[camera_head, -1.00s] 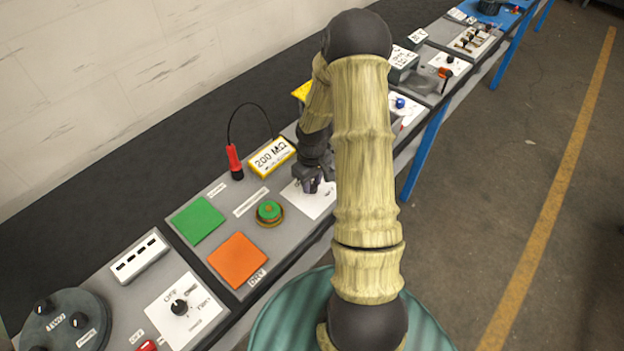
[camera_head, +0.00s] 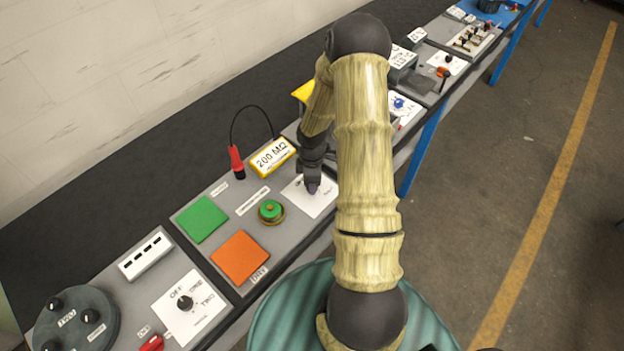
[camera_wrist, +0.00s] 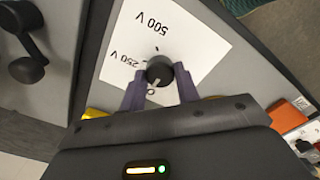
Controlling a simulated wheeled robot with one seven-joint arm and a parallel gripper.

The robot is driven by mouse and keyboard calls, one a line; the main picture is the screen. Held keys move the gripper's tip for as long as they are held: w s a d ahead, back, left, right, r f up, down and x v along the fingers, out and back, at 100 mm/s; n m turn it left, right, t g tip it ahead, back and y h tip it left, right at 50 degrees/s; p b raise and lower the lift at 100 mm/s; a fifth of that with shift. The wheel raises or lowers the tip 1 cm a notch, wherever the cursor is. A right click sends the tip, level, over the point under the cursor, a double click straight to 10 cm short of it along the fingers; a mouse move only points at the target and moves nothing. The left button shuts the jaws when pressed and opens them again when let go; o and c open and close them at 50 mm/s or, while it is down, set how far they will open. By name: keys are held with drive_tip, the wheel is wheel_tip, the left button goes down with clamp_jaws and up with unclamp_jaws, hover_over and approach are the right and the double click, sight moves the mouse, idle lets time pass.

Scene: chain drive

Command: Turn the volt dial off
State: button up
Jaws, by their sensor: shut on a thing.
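The volt dial (camera_wrist: 159,71) is a small dark knob on a white plate marked 500 V, 250 V and O, in the wrist view. Its pale pointer line is on the side toward the O mark. My gripper (camera_wrist: 160,84) has its two purple fingers on either side of the knob and is shut on it. In the head view my gripper (camera_head: 312,188) points down onto the white plate (camera_head: 318,205), and it hides the knob there.
A green square (camera_head: 202,219), an orange square (camera_head: 239,257), a green round button (camera_head: 270,211) and a yellow 200 MΩ display (camera_head: 272,157) are on the same panel. A red probe (camera_head: 236,161) with a black cable stands behind.

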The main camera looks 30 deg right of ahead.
drive_tip(key=shift+w+r+n, duration=0.15)
drive_tip(key=shift+w+n, duration=0.1)
drive_tip(key=shift+n, duration=0.05)
drive_tip(key=o, duration=0.9)
drive_tip(key=shift+o, duration=0.3)
drive_tip(key=shift+s, duration=0.1)
drive_tip(key=shift+s, duration=0.1)
wheel_tip(320, 180, up, 17)
drive_tip(key=b, duration=0.1)
drive_tip(key=shift+a+r, duration=0.1)
